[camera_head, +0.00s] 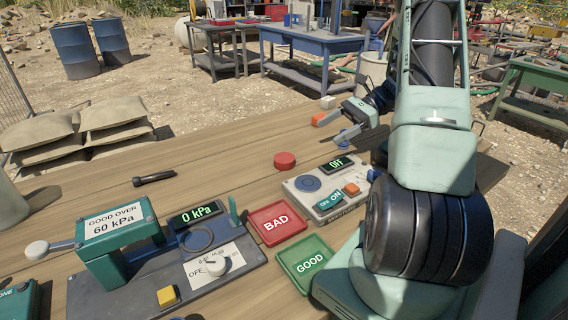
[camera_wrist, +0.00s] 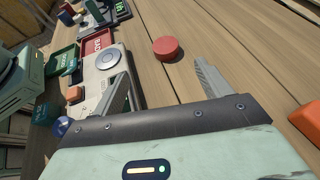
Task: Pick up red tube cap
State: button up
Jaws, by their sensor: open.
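A red round cap (camera_head: 285,161) lies flat on the wooden table, just behind the grey device with the "Off" display. It also shows in the wrist view (camera_wrist: 167,47), beyond and between my two fingers. My gripper (camera_head: 345,136) is open and empty, to the right of the cap and apart from it. In the wrist view its fingers (camera_wrist: 166,82) are spread wide, with bare table between them.
The grey device (camera_head: 329,205) with an orange button stands close to the cap. A red BAD tray (camera_head: 257,213) and green GOOD tray (camera_head: 290,278) lie nearer. A pressure rig (camera_head: 116,242) is at left. An orange block (camera_head: 321,119) is behind my gripper.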

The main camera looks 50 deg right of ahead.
aim_at(284, 157)
jog(key=shift+s+d+f+m+t, duration=0.2)
jog(key=shift+s+d+m+t, duration=0.15)
jog(key=shift+d, duration=0.25)
jog(key=p+x, duration=0.1)
jog(key=x, duration=1.6)
jog(key=shift+d+f, duration=0.15)
jog(key=c, duration=1)
